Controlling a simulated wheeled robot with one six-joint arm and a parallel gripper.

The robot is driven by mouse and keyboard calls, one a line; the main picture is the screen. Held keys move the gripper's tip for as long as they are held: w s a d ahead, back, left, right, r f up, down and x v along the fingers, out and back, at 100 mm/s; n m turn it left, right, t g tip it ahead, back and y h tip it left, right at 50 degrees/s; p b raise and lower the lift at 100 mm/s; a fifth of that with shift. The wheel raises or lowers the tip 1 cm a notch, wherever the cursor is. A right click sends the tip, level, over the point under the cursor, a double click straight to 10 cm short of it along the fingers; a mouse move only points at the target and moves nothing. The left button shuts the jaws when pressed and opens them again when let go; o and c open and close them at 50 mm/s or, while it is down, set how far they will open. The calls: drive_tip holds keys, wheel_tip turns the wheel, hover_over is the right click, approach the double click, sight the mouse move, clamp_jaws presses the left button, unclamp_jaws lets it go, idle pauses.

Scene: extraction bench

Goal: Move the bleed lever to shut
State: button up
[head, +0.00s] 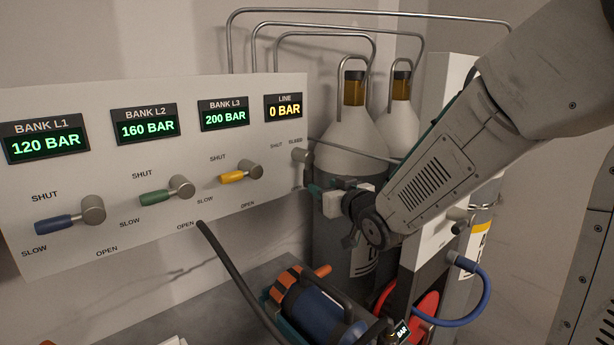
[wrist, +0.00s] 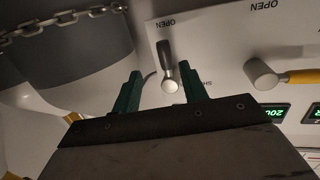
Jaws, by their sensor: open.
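The bleed lever (head: 300,155) is at the right end of the valve panel; its handle is mostly hard to see in the head view. In the upside-down wrist view the bleed lever (wrist: 167,62) has a pale round hub and a dark grey handle pointing to the OPEN label. A SHUT label, partly hidden by my gripper, lies to the right of the hub there. My gripper (head: 315,193) is just below and right of the lever in the head view. In the wrist view its green fingers (wrist: 160,68) are open, with the lever showing between them. Contact cannot be told.
The panel (head: 140,215) also carries blue (head: 70,220), green (head: 167,192) and yellow (head: 241,174) levers. The LINE display (head: 284,107) reads 0 BAR. Grey gas cylinders (head: 348,150) stand behind my arm. A dark hose (head: 235,270) and a blue cylinder (head: 318,310) are below.

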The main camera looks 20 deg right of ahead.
sight(310, 177)
drive_tip(key=shift+w+a+r+t+y, duration=0.2)
drive_tip(key=shift+w+a+t+y, duration=0.2)
drive_tip(key=shift+w, duration=0.3)
drive_tip(key=w, duration=0.3)
drive_tip(key=w+a, duration=0.1)
drive_tip(key=w, duration=0.3)
drive_tip(key=shift+a, duration=0.2)
drive_tip(key=shift+s, duration=0.1)
drive_tip(key=shift+c, duration=0.3)
clamp_jaws()
